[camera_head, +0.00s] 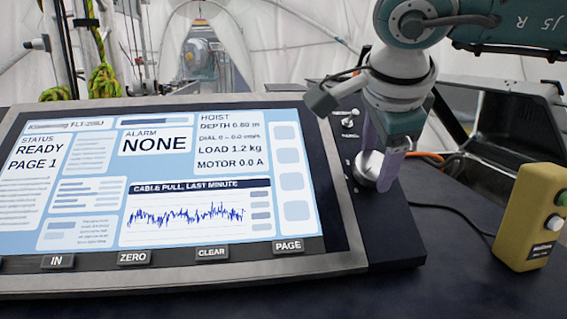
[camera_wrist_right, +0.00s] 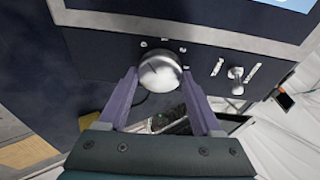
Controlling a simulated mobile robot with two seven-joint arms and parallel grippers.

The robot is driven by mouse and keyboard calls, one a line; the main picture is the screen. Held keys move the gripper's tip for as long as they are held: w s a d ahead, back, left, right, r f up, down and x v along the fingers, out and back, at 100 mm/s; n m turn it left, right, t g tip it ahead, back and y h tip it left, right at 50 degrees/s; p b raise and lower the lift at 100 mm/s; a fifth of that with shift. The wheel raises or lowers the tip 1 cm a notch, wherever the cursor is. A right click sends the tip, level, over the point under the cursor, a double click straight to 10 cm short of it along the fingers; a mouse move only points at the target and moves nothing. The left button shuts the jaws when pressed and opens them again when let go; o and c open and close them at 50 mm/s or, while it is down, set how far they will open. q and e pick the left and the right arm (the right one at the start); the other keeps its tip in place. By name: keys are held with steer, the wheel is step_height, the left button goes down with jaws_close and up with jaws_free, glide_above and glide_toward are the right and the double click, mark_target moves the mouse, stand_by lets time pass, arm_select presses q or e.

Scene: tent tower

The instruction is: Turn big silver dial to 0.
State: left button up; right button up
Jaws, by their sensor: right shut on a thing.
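The big silver dial (camera_head: 367,165) sits on the dark panel to the right of the screen. It also shows in the right wrist view (camera_wrist_right: 160,73), with a dark pointer line on its face and small marks around it. My right gripper (camera_head: 379,169) is shut on the dial, its purple fingers on either side of it in the wrist view. The pointer leans to the upper left in that view; the marks are too small to read. The screen (camera_head: 200,185) has a dial line that seems to read 0 and 0.0. My left gripper is not in view.
A small toggle switch (camera_head: 348,123) stands on the panel above the dial; it also shows in the wrist view (camera_wrist_right: 235,73). A yellow button box (camera_head: 530,222) stands at the right with a cable. Buttons such as PAGE (camera_head: 288,246) line the screen's lower edge.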

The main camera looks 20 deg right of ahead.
steer(key=shift+n+b, duration=0.3)
steer(key=shift+n, duration=0.3)
steer(key=o, duration=1.4)
steer(key=shift+r, duration=0.1)
steer(key=b+v, duration=0.1)
steer(key=v, duration=0.8)
steer(key=shift+s+a+r, duration=0.2)
steer(key=shift+s+a, duration=0.05)
steer(key=shift+s, duration=0.05)
